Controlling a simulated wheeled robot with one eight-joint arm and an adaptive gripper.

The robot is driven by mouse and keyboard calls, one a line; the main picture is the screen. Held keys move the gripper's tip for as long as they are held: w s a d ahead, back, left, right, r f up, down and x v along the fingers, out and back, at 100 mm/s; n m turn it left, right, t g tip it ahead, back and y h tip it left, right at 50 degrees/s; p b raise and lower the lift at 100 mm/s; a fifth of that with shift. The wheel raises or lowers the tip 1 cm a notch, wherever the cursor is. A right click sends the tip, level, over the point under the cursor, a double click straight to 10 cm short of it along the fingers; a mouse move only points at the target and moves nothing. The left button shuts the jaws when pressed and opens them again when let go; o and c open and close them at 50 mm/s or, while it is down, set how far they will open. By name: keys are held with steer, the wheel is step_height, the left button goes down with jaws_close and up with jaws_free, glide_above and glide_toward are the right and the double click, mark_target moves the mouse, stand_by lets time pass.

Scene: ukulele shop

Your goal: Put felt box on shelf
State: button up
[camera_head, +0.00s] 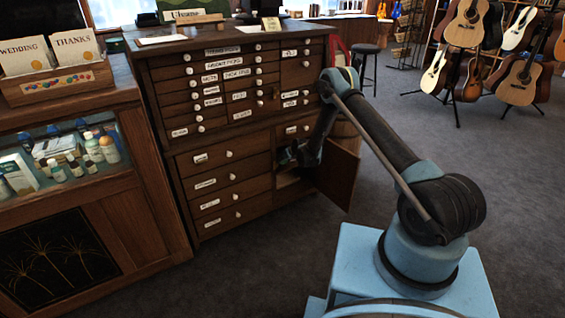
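My arm reaches forward from the lower right to the wooden drawer cabinet (222,135). My gripper (293,154) is small and dark at the open cupboard in the cabinet's lower right. It is partly hidden by my arm, and its fingers cannot be told apart. Whether it holds anything is not clear. The cupboard door (337,172) stands open towards the right. A little of the cupboard's inside (288,180) shows below my gripper. I cannot make out a felt box or tell which surface is the shelf.
A glass-fronted counter (150,185) with small bottles inside stands at the left, with a card box (58,85) on top. A black stool (367,50) stands behind the cabinet. Guitars (467,22) stand at the upper right. The grey carpet (490,165) is clear at the right.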

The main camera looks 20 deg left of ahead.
steer(key=shift+w+d+f, duration=0.1)
steer(key=shift+d+f, duration=0.3)
steer(key=shift+f, duration=0.3)
steer(key=shift+a, duration=0.15)
steer(key=o, duration=0.8)
steer(key=shift+f, duration=0.1)
steer(key=shift+o, duration=0.2)
steer(key=v, duration=1.2)
